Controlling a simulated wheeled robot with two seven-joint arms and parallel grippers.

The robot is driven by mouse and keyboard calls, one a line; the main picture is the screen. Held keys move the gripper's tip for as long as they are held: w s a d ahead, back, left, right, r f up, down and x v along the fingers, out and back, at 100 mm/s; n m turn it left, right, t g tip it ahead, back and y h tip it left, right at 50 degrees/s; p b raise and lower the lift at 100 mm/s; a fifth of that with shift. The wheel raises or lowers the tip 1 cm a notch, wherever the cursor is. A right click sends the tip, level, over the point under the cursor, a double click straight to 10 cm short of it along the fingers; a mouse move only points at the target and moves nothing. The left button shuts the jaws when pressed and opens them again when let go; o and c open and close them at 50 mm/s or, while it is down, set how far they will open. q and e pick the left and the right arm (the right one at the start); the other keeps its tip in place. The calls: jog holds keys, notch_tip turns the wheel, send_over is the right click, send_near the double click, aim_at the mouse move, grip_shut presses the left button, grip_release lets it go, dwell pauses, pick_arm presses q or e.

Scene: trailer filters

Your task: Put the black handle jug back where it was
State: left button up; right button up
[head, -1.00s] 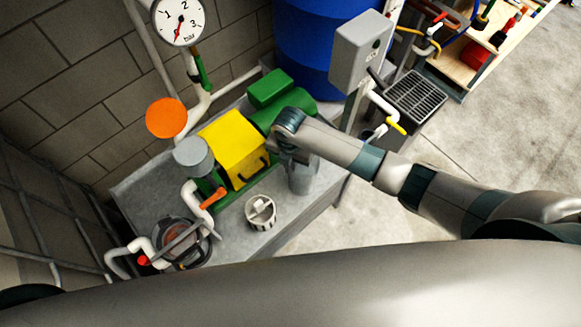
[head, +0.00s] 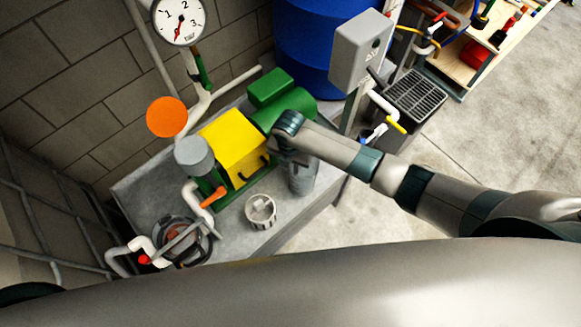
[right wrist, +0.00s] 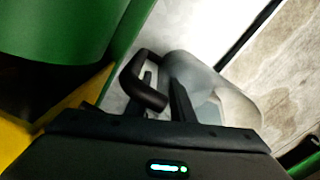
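The black handle jug (head: 302,178) is a grey, see-through vessel near the right end of the grey bench top. In the right wrist view its clear body (right wrist: 215,88) and black looped handle (right wrist: 142,88) lie just ahead of my right gripper (right wrist: 162,85). Its two dark fingers are a little apart, right at the handle. I cannot tell whether they press on it. In the head view my right gripper is largely hidden by its wrist. Whether the jug's base touches the bench is unclear. My left gripper is out of view.
The bench (head: 235,240) also carries a yellow-and-green pump unit (head: 233,145), a white strainer basket (head: 261,211) and a round filter housing (head: 183,240). A grey box (head: 360,50) on a post, a blue tank (head: 315,45) and a grated sink (head: 418,97) stand behind.

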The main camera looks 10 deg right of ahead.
jog(key=shift+r, duration=0.15)
notch_tip(320, 180, up, 12)
jog(key=shift+a+b, duration=0.1)
jog(key=shift+b, duration=0.45)
dwell(0.7)
